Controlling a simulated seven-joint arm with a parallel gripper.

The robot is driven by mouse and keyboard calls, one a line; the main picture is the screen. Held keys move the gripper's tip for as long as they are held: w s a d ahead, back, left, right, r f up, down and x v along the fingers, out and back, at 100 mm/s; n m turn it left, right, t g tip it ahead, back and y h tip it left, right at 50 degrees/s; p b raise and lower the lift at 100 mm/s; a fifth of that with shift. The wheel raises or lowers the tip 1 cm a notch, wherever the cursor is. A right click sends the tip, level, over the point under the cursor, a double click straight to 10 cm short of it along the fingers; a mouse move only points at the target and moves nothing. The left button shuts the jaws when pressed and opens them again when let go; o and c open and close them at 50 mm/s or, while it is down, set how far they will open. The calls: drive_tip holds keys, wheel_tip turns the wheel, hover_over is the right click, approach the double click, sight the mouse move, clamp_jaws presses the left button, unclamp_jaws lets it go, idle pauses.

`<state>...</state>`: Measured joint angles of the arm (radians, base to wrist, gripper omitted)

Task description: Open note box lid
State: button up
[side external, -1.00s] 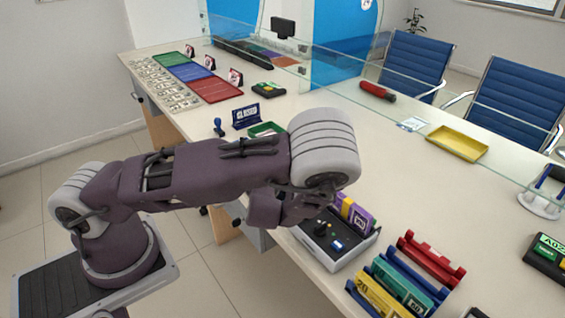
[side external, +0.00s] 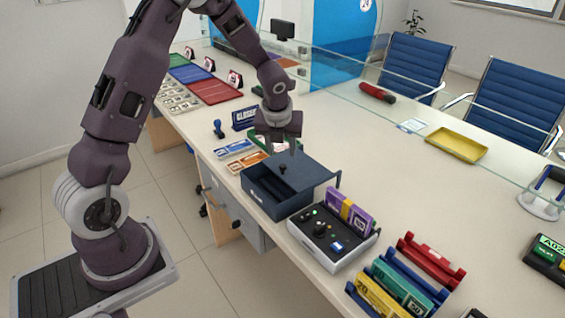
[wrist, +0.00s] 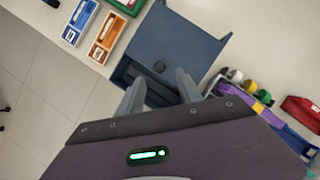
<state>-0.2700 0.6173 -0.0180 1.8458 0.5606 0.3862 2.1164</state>
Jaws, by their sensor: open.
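The note box (side external: 276,202) is dark blue and stands near the counter's front edge, left of the grey device. A dark recess shows along the near side of the lid; I cannot tell how far the lid is open. My gripper (side external: 284,150) points down above the box.
A grey-white device (side external: 330,246) with knobs and a purple pack (side external: 350,211) stand close right of the box. Blue and orange trays (side external: 246,161) lie to its left. A rack of coloured note packs (side external: 402,284) is at the front right. The counter behind the box is clear.

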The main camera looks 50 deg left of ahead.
sight(283, 165)
drive_tip(key=x, duration=0.7)
drive_tip(key=shift+s+f, duration=0.1)
drive_tip(key=shift+f, duration=0.25)
clamp_jaws()
idle(0.9)
